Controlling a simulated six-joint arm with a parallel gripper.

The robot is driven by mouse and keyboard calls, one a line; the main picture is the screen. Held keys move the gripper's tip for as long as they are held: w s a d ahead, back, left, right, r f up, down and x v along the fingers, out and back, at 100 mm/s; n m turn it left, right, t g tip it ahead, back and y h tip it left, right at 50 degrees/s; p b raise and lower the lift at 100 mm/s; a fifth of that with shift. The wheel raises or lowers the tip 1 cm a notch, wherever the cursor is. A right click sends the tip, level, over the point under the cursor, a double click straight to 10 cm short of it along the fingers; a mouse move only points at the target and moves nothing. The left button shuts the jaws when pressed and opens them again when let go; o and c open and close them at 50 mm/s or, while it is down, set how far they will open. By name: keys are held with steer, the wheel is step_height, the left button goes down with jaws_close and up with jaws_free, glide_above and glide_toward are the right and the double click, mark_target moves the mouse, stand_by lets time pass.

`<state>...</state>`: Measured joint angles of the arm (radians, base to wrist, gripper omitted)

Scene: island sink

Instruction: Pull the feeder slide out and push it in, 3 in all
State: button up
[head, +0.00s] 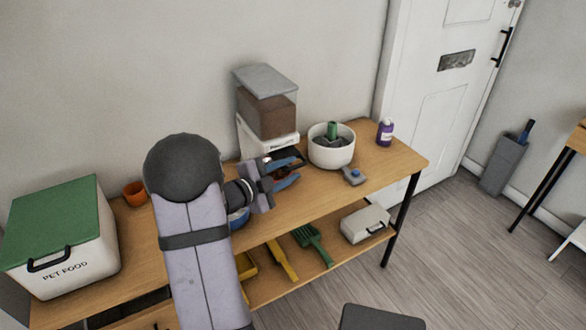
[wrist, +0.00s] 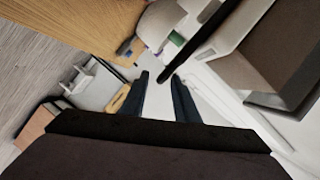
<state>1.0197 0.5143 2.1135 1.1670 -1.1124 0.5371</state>
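The feeder stands on the wooden table against the wall. It has a grey lid (head: 266,78), a clear hopper of brown food (head: 267,113) and a white base (head: 272,141). A dark part, possibly the feeder slide, shows low at the base's front, partly hidden by my gripper. My gripper (head: 298,170) is in front of the base, its blue fingers apart. In the wrist view my gripper (wrist: 160,75) also shows parted fingers, and a black bar (wrist: 205,36) ends close to the tips. I cannot tell whether they touch it. The feeder hopper (wrist: 283,50) is at the right there.
A white planter (head: 331,152), a small grey-blue item (head: 354,176) and a purple bottle (head: 385,132) are to the feeder's right. An orange pot (head: 135,193) and a pet food bin (head: 65,240) are to the left. A lower shelf holds a green scoop (head: 313,243) and a white case (head: 365,223).

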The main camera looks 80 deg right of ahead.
steer(key=v, duration=0.5)
steer(key=shift+a, duration=0.1)
stand_by(0.3)
steer(key=c, duration=0.4)
steer(key=shift+a+f+b, duration=0.15)
steer(key=shift+a+b, duration=0.15)
steer(key=shift+b, duration=0.2)
jaws_close()
steer(key=a+m+g+h+b, duration=0.1)
steer(key=a+m+g+b, duration=0.1)
steer(key=a+m+b, duration=0.45)
steer(key=s+d+n+p, duration=0.1)
steer(key=s+d+p, duration=0.2)
steer(key=d, duration=0.7)
steer(key=shift+s+f+p, duration=0.15)
steer(key=shift+f+p, duration=0.2)
steer(key=shift+p, duration=0.7)
